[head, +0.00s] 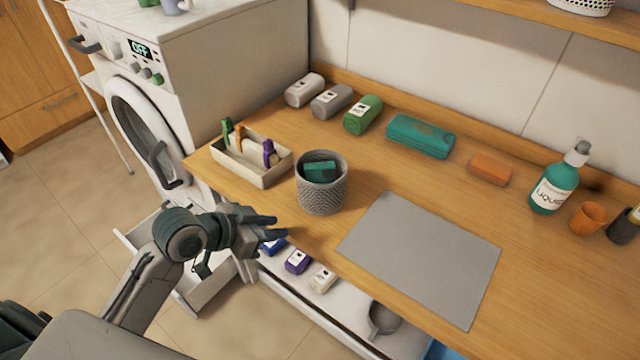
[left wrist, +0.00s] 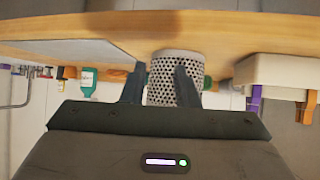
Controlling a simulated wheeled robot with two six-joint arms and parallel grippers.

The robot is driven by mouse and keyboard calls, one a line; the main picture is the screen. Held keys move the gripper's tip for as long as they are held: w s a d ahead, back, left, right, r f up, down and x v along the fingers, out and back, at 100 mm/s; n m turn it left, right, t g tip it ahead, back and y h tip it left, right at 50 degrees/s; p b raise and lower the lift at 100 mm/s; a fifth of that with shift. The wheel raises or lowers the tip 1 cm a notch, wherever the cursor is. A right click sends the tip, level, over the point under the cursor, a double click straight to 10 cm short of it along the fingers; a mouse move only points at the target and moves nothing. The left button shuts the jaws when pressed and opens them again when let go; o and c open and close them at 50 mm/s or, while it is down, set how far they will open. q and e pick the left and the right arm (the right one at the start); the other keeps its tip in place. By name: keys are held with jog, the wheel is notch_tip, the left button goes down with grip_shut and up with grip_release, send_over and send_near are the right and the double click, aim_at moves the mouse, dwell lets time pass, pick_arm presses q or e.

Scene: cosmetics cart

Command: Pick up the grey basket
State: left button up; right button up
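The grey basket (head: 321,193) is a round, woven-looking container standing upright on the wooden counter, with a teal item (head: 320,171) inside it. My left gripper (head: 276,227) is in front of and to the left of the basket, near the counter's front edge. In the left wrist view, which appears upside down, the basket (left wrist: 176,72) shows beyond and between the two fingers (left wrist: 158,85). The fingers are apart with nothing held between them. I cannot tell whether a finger touches the basket. My right gripper is not in view.
A cream tray (head: 247,170) with several small items stands left of the basket. A grey mat (head: 420,260) lies to its right. Several packages line the back, including a teal one (head: 420,137). An open drawer (head: 330,300) is below the counter's edge.

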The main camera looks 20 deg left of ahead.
aim_at(334, 183)
pick_arm(q)
jog(key=w+d+r+m+h, duration=0.1)
jog(key=w+r+m+h, duration=0.2)
jog(key=r, duration=0.6)
jog(key=shift+n+t, duration=0.4)
jog(key=shift+t, duration=0.1)
jog(key=p+x, duration=0.3)
jog(key=x, duration=0.7)
jog(key=shift+d+r+p, duration=0.15)
jog(key=shift+d+p, duration=0.05)
jog(key=shift+p, duration=0.2)
jog(key=shift+w+d+f, duration=0.3)
jog(key=shift+w, duration=0.05)
grip_shut()
